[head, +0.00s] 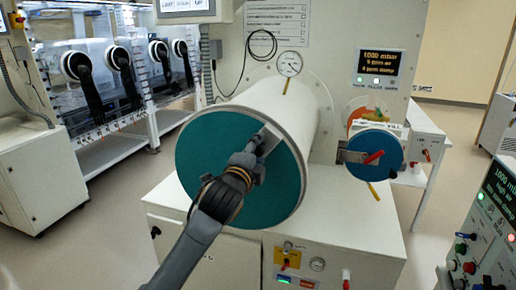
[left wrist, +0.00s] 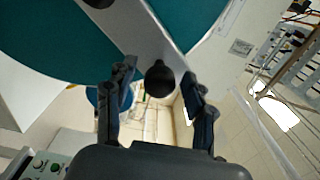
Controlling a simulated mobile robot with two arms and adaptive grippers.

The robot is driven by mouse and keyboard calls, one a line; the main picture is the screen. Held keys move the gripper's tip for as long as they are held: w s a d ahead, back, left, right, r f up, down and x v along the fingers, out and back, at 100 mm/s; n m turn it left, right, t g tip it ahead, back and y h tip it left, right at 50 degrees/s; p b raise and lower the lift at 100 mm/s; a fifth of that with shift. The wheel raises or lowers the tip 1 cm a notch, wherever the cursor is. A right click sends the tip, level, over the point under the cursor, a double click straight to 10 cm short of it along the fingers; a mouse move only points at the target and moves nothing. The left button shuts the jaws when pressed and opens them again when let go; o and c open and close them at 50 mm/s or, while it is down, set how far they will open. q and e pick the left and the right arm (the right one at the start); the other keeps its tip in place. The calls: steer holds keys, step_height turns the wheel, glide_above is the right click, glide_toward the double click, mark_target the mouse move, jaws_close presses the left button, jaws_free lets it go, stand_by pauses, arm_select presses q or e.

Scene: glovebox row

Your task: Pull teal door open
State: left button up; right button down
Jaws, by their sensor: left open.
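The teal door (head: 220,145) is a large round disc on the front end of a white cylinder, and it looks shut against it. A pale metal bar (head: 270,138) runs slantwise across its face. In the left wrist view the bar (left wrist: 145,35) carries a black knob (left wrist: 160,80), with the teal door (left wrist: 60,40) behind. My left gripper (head: 255,160) is in front of the door by the bar. Its open fingers (left wrist: 158,76) lie either side of the knob in the wrist picture, with gaps showing; depth is unclear. My right gripper is out of view.
A smaller blue round door (head: 376,146) with a red handle is to the right. The white cylinder (head: 290,105) sits above a white cabinet (head: 340,225). Glovebox ports with black gloves (head: 122,70) stand at left. A control panel (head: 490,225) is at lower right.

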arm_select(q)
steer(key=shift+w+d, duration=0.1)
steer(key=shift+w, duration=0.05)
steer(key=shift+c, duration=0.4)
jaws_close()
